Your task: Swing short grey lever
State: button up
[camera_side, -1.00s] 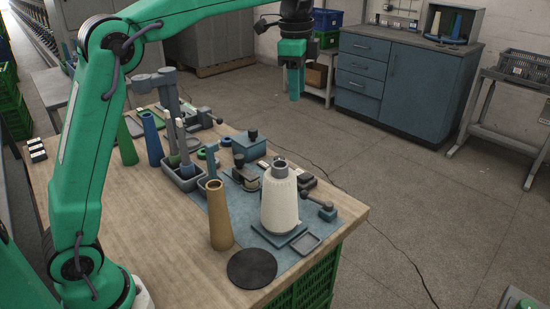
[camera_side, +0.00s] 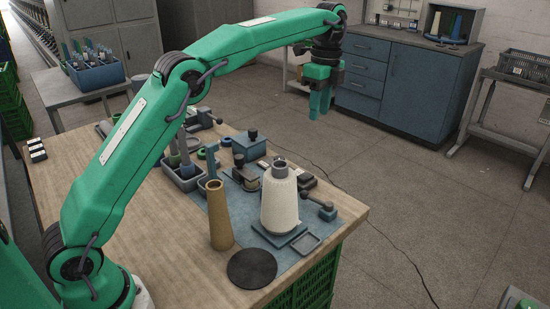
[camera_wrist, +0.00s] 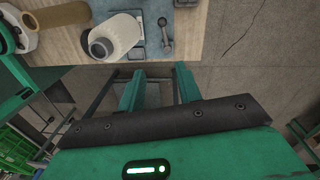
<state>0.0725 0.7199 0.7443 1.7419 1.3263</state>
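A short grey lever (camera_side: 314,201) with a dark knob stands on a small blue base at the right edge of the blue mat (camera_side: 294,262), beside the white yarn cone. In the wrist view, a lever (camera_wrist: 165,32) shows near the table edge, right of the cone. My gripper (camera_side: 319,112) hangs in the air beyond the table's far right side, fingers down, well apart from the lever. In the wrist view my gripper (camera_wrist: 160,92) has a clear gap between its two green fingers and nothing in it.
The white cone (camera_side: 280,200) stands close left of the lever. A tan cone (camera_side: 218,215), a black disc (camera_side: 252,268) and a small grey tray (camera_side: 306,243) are nearby. A blue box with a knob (camera_side: 249,145) is farther back. The floor under my gripper is clear.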

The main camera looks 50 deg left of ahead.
send_near(315, 200)
jog(key=shift+a+f, duration=0.25)
jog(key=shift+a, duration=0.25)
jog(key=shift+a+f, duration=0.25)
jog(key=shift+a, duration=0.2)
jog(key=shift+s+f, duration=0.2)
jog(key=shift+f, duration=3.65)
jog(key=shift+c, duration=0.2)
grip_shut()
